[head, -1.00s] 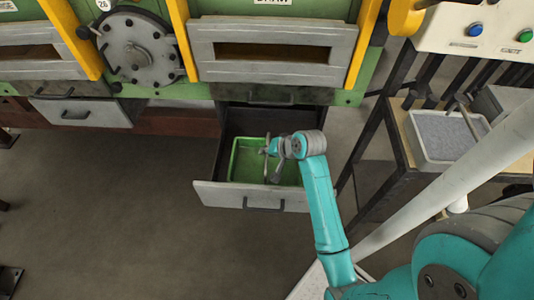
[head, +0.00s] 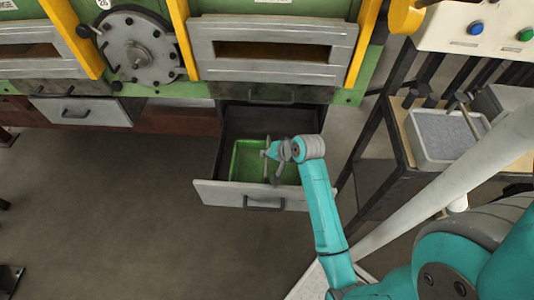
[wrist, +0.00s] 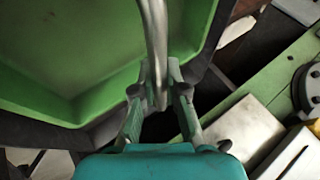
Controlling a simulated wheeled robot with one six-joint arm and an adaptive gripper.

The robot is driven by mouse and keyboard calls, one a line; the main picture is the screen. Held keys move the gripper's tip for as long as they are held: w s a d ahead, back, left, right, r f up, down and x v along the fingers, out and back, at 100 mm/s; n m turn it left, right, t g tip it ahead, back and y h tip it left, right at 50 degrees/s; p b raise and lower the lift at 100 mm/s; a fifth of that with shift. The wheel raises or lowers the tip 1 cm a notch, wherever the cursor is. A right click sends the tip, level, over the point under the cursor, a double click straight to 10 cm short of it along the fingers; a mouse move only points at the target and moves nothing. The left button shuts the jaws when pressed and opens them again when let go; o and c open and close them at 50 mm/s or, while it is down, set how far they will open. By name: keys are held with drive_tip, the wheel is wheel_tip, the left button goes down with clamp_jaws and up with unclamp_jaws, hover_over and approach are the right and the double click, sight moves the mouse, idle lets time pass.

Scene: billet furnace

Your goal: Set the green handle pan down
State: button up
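The green handle pan (head: 246,160) is a shallow green tray with a grey bar handle. It is inside the open grey drawer (head: 220,192) under the furnace; the head view does not show clearly whether its bottom touches the drawer floor. In the wrist view the pan (wrist: 60,60) fills the upper left, and its handle (wrist: 155,30) runs down between my fingers. My gripper (head: 270,155) is over the pan, with its fingers (wrist: 157,85) closed around the handle. My wrist hides part of the pan's right side in the head view.
The drawer front (head: 275,202) stands out below the furnace door (head: 270,50). A second drawer (head: 80,112) is at the left. A side stand with a grey tray (head: 445,140) is at the right.

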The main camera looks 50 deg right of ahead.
drive_tip(key=o, duration=0.5)
drive_tip(key=shift+c, duration=0.2)
drive_tip(key=shift+r, duration=0.1)
drive_tip(key=shift+r, duration=0.25)
drive_tip(key=v, duration=1.2)
drive_tip(key=shift+r, duration=0.3)
